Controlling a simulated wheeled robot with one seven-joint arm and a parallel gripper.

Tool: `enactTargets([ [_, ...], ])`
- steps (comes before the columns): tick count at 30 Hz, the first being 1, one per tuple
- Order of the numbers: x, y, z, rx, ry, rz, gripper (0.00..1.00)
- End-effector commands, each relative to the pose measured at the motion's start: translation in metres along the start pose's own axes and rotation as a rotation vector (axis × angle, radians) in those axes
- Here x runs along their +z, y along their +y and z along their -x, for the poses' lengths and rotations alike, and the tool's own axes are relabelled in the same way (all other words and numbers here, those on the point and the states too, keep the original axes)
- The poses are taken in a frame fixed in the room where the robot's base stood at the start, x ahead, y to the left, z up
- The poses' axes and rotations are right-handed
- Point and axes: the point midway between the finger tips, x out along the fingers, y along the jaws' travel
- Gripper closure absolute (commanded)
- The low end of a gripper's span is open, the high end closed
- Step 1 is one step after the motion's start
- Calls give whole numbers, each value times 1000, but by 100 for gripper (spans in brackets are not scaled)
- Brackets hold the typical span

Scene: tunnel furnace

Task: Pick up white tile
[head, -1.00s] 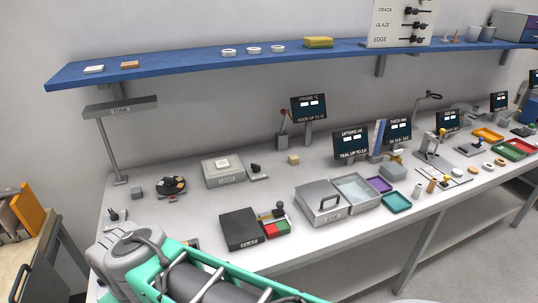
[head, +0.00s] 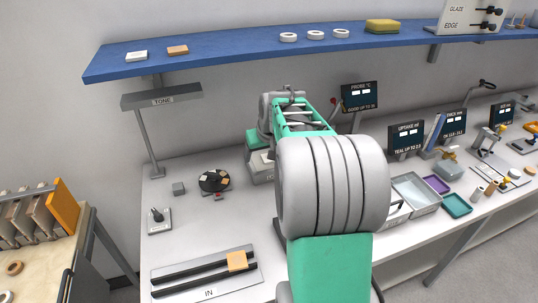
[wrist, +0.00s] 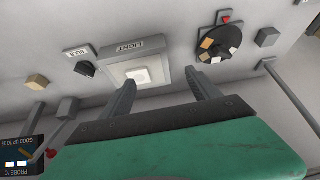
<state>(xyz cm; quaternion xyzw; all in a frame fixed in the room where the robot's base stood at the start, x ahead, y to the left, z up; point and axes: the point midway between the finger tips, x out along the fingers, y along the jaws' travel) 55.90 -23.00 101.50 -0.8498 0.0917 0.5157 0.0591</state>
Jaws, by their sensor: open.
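In the wrist view a white square tile (wrist: 138,75) lies on the pale top of the box marked LIGHT (wrist: 137,56). My gripper (wrist: 160,79) is open and empty, its two fingers apart. The left finger comes near the box's edge by the tile, and the right finger is over bare bench beside the box. In the head view my arm hides the gripper and most of the LIGHT box (head: 261,169). Another white tile (head: 137,56) lies on the blue shelf at the left, next to a tan-orange tile (head: 178,50).
The blue shelf (head: 230,43) overhangs the bench. A TONE lamp (head: 160,98) stands left of my arm. A dark round dial with tiles (wrist: 218,45) and a small grey cube (wrist: 267,37) are beside the LIGHT box. An IN rack (head: 208,282) sits at the front.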

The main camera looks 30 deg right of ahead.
Motion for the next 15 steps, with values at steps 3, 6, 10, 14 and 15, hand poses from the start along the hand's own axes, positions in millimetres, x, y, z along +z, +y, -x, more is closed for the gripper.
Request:
enactTargets([
  [3,-18,41,-14,18,27,-28,29],
  [6,-24,52,-23,21,37,-31,29],
  [10,-25,52,-41,21,37,-30,29],
  [14,-26,52,-58,20,37,-29,29],
  [15,-26,53,-66,19,34,-29,29],
])
